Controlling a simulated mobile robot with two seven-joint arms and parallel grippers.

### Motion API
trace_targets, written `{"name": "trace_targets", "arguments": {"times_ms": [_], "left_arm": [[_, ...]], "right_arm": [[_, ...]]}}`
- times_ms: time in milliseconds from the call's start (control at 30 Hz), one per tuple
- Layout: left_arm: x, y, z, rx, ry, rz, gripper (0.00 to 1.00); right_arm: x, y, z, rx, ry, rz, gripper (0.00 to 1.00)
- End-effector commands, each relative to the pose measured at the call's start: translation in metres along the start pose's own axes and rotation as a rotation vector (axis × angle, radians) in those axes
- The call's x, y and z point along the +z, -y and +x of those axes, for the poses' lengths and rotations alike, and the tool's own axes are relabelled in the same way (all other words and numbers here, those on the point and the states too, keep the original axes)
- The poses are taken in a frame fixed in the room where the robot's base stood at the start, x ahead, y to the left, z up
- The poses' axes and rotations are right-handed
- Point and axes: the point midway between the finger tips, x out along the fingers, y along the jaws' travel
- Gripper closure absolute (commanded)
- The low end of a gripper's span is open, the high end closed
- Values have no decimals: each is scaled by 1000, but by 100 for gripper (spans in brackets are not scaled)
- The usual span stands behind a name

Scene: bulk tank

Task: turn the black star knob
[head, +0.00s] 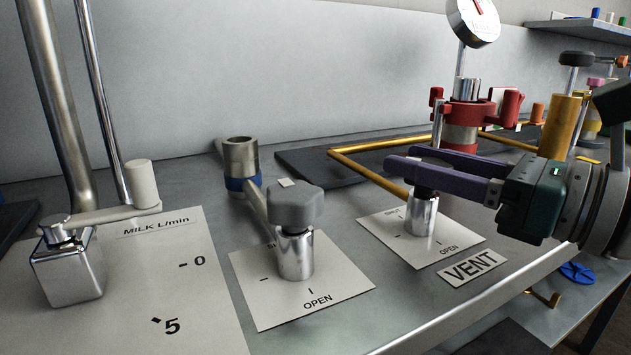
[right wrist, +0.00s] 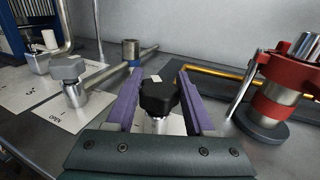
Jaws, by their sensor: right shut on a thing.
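The black star knob (right wrist: 158,97) sits on a metal stem on a white plate marked OPEN, with the VENT label in front. In the head view the knob (head: 428,176) is mostly hidden behind my right gripper's purple fingers. My right gripper (head: 410,168) comes in from the right and is shut on the knob, one finger on each side. In the right wrist view the fingers (right wrist: 155,92) flank the knob, which has a small pale mark on top. My left gripper is not in view.
A grey star knob (head: 295,205) on its own stem and plate stands to the left. Farther left is a lever (head: 105,214) over the MILK L/min scale. A red clamp fitting (head: 465,114) with a gauge (head: 473,22) and a yellow pipe (head: 375,145) stand behind.

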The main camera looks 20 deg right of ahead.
Motion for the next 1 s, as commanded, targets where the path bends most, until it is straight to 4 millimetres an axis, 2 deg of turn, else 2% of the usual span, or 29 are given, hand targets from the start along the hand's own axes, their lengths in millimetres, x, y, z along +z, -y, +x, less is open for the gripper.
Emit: {"name": "trace_targets", "arguments": {"times_ms": [33,200,700,1000], "left_arm": [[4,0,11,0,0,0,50],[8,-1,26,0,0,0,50],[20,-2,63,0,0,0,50],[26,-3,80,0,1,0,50]], "right_arm": [[-5,2,0,45,1,-7,100],[-4,1,0,205,2,-7,100],[-2,0,0,667,5,-2,100],[-1,-2,-1,874,4,0,100]]}}
